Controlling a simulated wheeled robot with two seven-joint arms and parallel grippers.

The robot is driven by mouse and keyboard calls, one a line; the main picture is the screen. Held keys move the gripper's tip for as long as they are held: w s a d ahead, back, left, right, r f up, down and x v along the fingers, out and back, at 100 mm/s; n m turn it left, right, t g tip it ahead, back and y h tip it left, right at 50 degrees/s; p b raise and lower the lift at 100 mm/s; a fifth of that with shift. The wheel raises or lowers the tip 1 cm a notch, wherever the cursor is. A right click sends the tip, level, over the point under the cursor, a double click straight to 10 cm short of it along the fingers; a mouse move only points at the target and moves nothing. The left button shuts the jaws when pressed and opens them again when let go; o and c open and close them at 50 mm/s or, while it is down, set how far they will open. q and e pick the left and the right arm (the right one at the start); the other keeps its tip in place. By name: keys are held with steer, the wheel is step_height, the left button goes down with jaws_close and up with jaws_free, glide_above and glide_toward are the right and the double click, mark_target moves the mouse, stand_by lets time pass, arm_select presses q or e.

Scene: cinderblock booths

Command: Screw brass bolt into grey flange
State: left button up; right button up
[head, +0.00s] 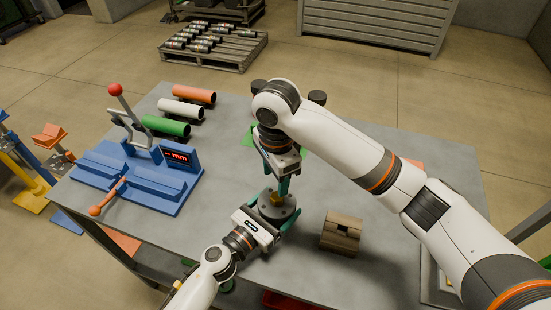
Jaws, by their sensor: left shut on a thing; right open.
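The grey flange (278,214) is a round dark-grey disc with holes and a raised centre, near the middle of the table. My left gripper (277,207) is shut on it, with teal fingers on either side of the disc. A small brass-coloured piece, seemingly the brass bolt (276,198), shows at the flange's centre; most of it is hidden, and I cannot tell how deep it sits. My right gripper (283,190) points down just above the flange, open, with its fingertips close to the brass piece. I cannot tell whether they touch it.
A blue fixture (180,157) with a display and red-knobbed lever stands on the grey table (395,245) at left. Behind it lie green (165,126), white (181,110) and orange (194,93) tubes. A brown block (341,232) sits right of the flange.

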mark_target(275, 197)
steer(key=n, duration=0.2)
steer(key=r+n, duration=0.1)
steer(key=n, duration=0.2)
steer(key=shift+a, duration=0.1)
steer(key=n, duration=0.5)
steer(key=shift+a+r, duration=0.1)
steer(key=shift+r, duration=0.3)
steer(key=n, duration=0.5)
steer(key=shift+r, duration=0.4)
steer(key=r+n, duration=0.1)
steer(key=n, duration=0.7)
steer(key=r+n, duration=0.1)
steer(key=n, duration=0.6)
steer(key=r+n, duration=0.1)
steer(key=n, duration=0.7)
steer(key=shift+s+r+n, duration=0.15)
steer(key=shift+s+n, duration=0.1)
steer(key=shift+n, duration=0.05)
step_height(275, 197, down, 12)
steer(key=shift+f, duration=0.1)
